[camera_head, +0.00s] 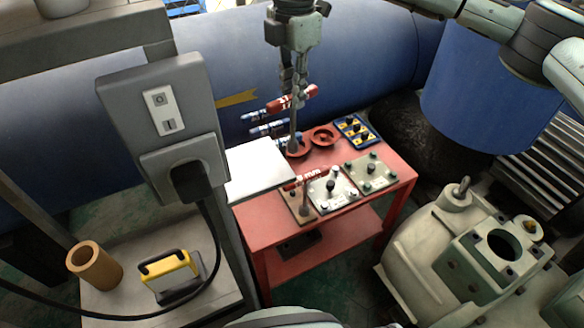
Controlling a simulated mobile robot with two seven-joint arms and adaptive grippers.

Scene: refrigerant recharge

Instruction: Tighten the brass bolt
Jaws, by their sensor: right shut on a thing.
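My right gripper (293,84) hangs down from the top middle, above the back of the red table. It is shut on a red-handled tool (301,95), which sits crosswise at its fingertips. A thin dark shaft (294,127) runs down below it towards a red round part (299,149); I cannot tell whether the shaft belongs to the held tool or whether it touches that part. I cannot make out the brass bolt at this size. My left gripper is not in view.
The red table (267,229) bears plates with knobs (371,172), a blue-yellow block (356,131) and a white panel (259,169). Blue-handled tools (263,129) are beside the shaft. A grey pump (434,247) stands right; a cart with a yellow device (166,269) stands left.

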